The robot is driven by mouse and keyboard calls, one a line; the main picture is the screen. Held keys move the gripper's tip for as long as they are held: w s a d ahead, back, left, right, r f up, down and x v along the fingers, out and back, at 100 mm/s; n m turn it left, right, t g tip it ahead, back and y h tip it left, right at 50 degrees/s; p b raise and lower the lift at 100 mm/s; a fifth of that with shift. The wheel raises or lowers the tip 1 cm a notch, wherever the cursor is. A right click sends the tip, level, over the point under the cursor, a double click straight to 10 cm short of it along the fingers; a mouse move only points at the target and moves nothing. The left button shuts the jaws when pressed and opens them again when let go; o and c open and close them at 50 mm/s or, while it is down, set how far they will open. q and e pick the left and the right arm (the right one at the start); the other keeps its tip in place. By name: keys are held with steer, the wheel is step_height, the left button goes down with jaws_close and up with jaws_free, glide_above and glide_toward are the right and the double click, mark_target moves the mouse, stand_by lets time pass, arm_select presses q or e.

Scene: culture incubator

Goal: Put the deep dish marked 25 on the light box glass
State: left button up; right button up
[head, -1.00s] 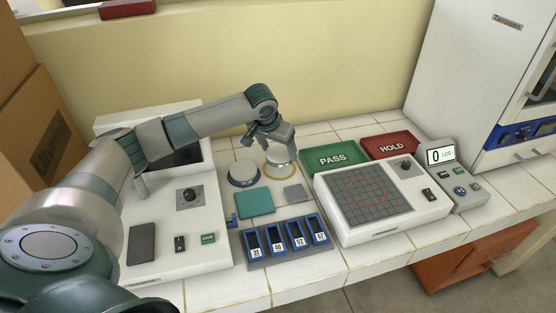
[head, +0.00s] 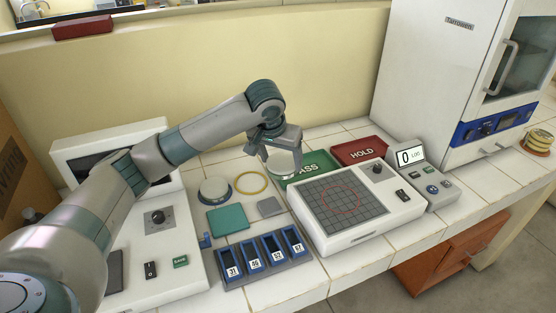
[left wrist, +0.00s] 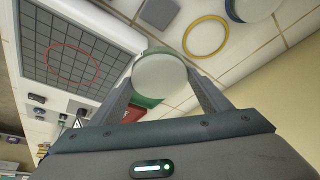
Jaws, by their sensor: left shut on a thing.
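My left gripper (head: 284,153) is shut on a round, pale deep dish (head: 284,163), held above the counter in front of the green PASS tray. In the left wrist view the dish (left wrist: 159,76) sits between the two fingers; no number is readable on it. The light box (head: 384,218) is white with a dark gridded glass (head: 352,220) bearing a red circle. It stands to the right of the dish, and its glass is bare; it also shows in the left wrist view (left wrist: 50,45). My right gripper is not in view.
A yellow ring (head: 251,183) and a blue-rimmed round dish (head: 215,190) lie left of the gripper. A teal pad (head: 228,219) and a rack with numbered blue slots (head: 262,258) are nearer. The red HOLD tray (head: 360,151) and a counter display (head: 410,157) stand behind and right of the light box.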

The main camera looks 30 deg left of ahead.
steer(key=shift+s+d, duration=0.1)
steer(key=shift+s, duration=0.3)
arm_select(q)
steer(key=s+d+r+m+p, duration=0.1)
steer(key=s+d+r+p, duration=0.7)
steer(key=s+d+r, duration=0.2)
steer(key=shift+s+d, duration=0.2)
steer(key=shift+s, duration=0.9)
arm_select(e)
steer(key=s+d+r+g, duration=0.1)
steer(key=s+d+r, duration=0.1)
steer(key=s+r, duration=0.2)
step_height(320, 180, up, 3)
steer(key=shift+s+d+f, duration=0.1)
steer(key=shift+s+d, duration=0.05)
arm_select(q)
steer(key=shift+r, duration=0.1)
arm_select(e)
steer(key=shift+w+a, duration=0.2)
